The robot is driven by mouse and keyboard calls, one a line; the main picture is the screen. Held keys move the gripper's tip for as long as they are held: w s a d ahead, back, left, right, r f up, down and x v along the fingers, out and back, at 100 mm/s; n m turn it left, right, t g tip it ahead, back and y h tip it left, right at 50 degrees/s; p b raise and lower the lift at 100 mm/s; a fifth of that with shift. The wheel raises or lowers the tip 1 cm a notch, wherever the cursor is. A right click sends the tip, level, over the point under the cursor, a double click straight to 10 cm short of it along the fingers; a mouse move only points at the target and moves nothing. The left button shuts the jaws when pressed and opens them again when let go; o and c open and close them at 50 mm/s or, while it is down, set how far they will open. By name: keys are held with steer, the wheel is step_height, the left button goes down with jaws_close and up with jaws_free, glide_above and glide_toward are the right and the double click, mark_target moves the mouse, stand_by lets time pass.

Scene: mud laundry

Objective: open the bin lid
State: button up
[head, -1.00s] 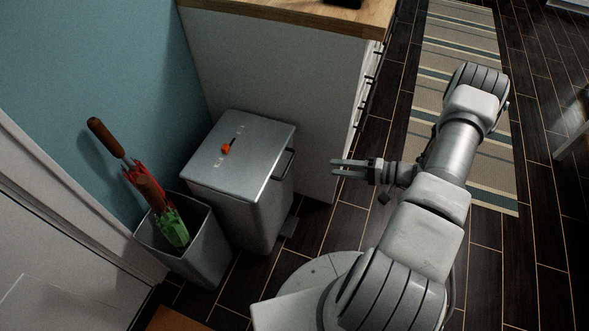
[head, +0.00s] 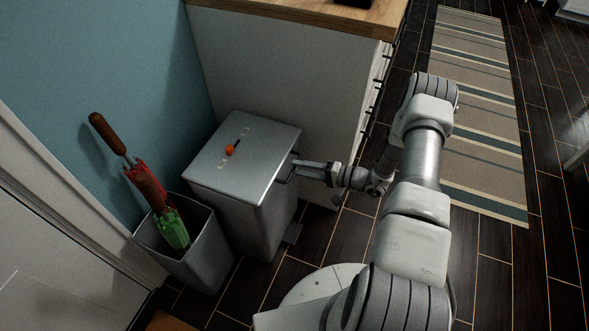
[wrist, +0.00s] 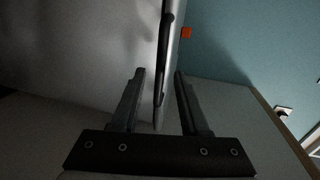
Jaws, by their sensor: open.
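The grey bin (head: 246,216) stands against the blue wall with its lid (head: 246,158) shut. An orange knob (head: 230,149) sits on top of the lid. A dark bar handle (head: 288,172) is on the lid's right side. My gripper (head: 300,170) is open at the handle, reaching in from the right. In the wrist view the handle (wrist: 163,75) runs up between the two fingers of my gripper (wrist: 160,80). I cannot tell whether either finger touches it. The orange knob (wrist: 186,32) also shows there.
A grey umbrella stand (head: 190,265) with red and green umbrellas (head: 170,222) is left of the bin. A white cabinet (head: 280,85) with a wooden top stands behind it. A striped rug (head: 475,130) lies right.

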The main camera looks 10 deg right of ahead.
steer(key=shift+x, duration=1.4)
jaws_close()
stand_by(0.4)
